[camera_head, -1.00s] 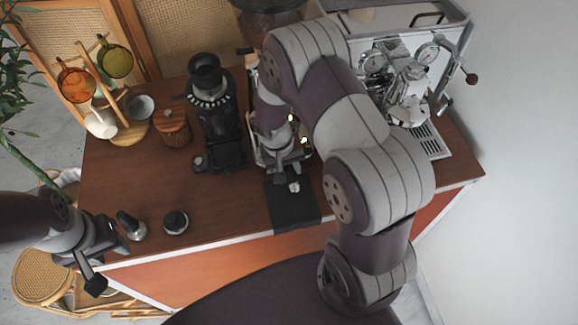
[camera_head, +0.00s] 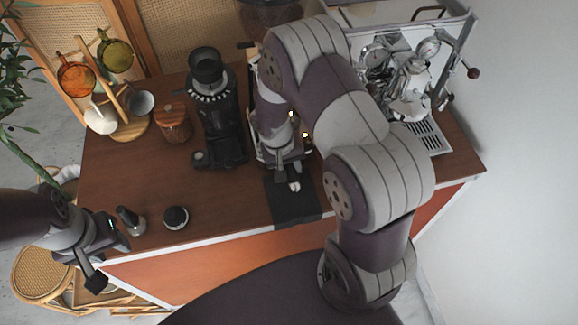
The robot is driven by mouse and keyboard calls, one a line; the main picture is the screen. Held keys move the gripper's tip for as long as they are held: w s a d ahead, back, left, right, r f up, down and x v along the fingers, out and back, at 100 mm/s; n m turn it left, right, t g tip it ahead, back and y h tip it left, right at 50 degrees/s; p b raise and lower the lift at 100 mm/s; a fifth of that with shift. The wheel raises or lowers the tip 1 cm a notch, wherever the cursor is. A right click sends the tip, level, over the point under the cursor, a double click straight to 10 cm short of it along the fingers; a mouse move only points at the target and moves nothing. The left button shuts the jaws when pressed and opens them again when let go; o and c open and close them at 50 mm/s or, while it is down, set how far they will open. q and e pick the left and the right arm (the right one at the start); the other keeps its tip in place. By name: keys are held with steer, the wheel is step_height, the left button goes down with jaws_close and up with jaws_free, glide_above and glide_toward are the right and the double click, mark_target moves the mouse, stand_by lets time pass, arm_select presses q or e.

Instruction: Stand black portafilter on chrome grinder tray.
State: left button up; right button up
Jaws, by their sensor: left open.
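The chrome grinder (camera_head: 256,117) stands at the back middle of the wooden counter, mostly hidden behind my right arm. Its tray area lies under my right gripper (camera_head: 284,167), which points down there. My wrist hides the jaws, so I cannot tell whether they are open or shut. A small pale metal piece (camera_head: 294,186) shows just in front of the gripper, above the black mat (camera_head: 291,208); it may be part of the portafilter. The black portafilter cannot be clearly made out. My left gripper (camera_head: 112,261) is open and empty, off the counter's front left corner.
A black grinder (camera_head: 215,112) stands left of the chrome one. A tamper (camera_head: 131,221) and a round black-topped tool (camera_head: 176,217) stand at the front left. A wooden canister (camera_head: 172,124) and mug rack (camera_head: 127,128) are behind. The espresso machine (camera_head: 409,85) is at the right.

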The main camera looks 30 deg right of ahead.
steer(key=o, duration=0.4)
steer(key=shift+w+d+f, duration=0.1)
steer(key=shift+w, duration=0.05)
steer(key=shift+w+d+f, duration=0.1)
steer(key=shift+w+d, duration=0.1)
steer(key=shift+w, duration=0.1)
steer(key=shift+s+a+r, duration=0.1)
steer(key=shift+a+r, duration=0.05)
steer(key=shift+r, duration=0.15)
arm_select(q)
steer(key=shift+w+d+f+b, duration=0.1)
steer(key=shift+w+f+b, duration=0.05)
steer(key=shift+f+b, duration=0.4)
steer(key=shift+w+d+f+b, duration=0.1)
steer(key=shift+f+b, duration=0.35)
steer(key=shift+f, duration=0.1)
arm_select(e)
steer(key=r, duration=0.4)
steer(key=a+r, duration=0.1)
steer(key=r, duration=0.3)
steer(key=w+a+r, duration=0.1)
steer(key=r, duration=0.2)
steer(key=shift+r, duration=0.4)
